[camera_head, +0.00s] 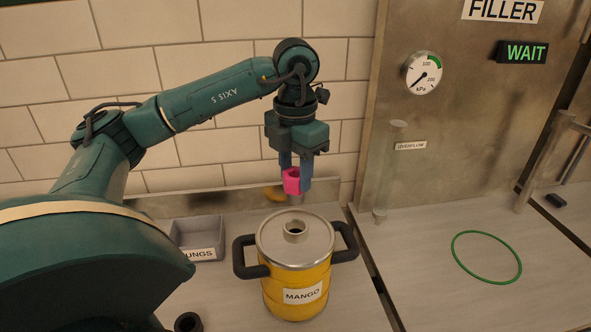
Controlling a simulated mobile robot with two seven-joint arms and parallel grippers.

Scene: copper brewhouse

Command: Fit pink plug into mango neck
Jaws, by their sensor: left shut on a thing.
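The pink plug (292,181) is held between the blue fingers of my left gripper (295,178), which is shut on it. The plug is in the air, above and apart from the mango keg. The mango keg (285,303) is a yellow pot-like vessel with a metal lid, two dark handles and a MANGO label. Its neck (295,231) is a short metal collar in the middle of the lid, with an open top. The neck appears below the plug in the picture; exact alignment in depth is hard to tell. My right gripper does not show.
A grey bin (198,231), its label partly hidden and ending in UNGS, stands left of the keg. A dark ring-like thing (188,322) is at the bottom edge. A green ring (486,257) marks the right counter. The filler sign reads WAIT.

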